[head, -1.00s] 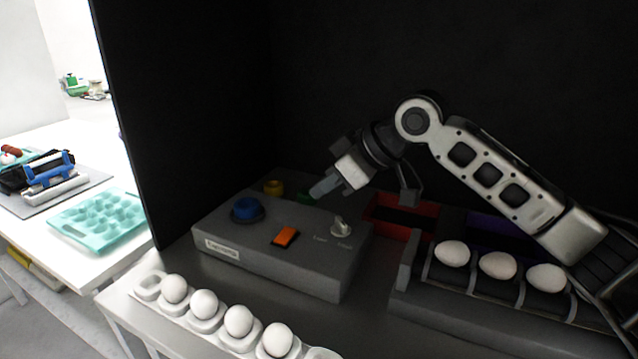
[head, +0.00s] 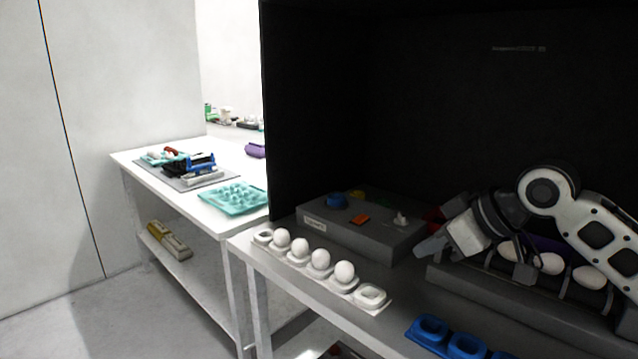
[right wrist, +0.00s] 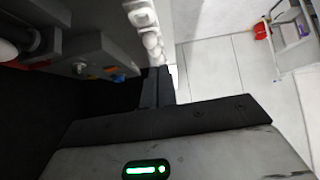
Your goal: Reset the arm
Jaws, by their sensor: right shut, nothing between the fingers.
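My right gripper (head: 431,246) shows in the head view, in front of the right side of the grey control box and left of the egg rack. It is shut and holds nothing. The arm behind it bends up and runs out at the right edge. In the right wrist view the dark gripper body (right wrist: 170,118) fills the lower middle. My left gripper is not in view.
The control box (head: 345,235) has blue, orange and other controls. A white egg tray (head: 372,298) stands at the table's front edge. A blue tray (head: 466,347) lies front right. The egg rack (head: 490,284) holds several eggs. A teal tray (head: 234,198) is on the side table.

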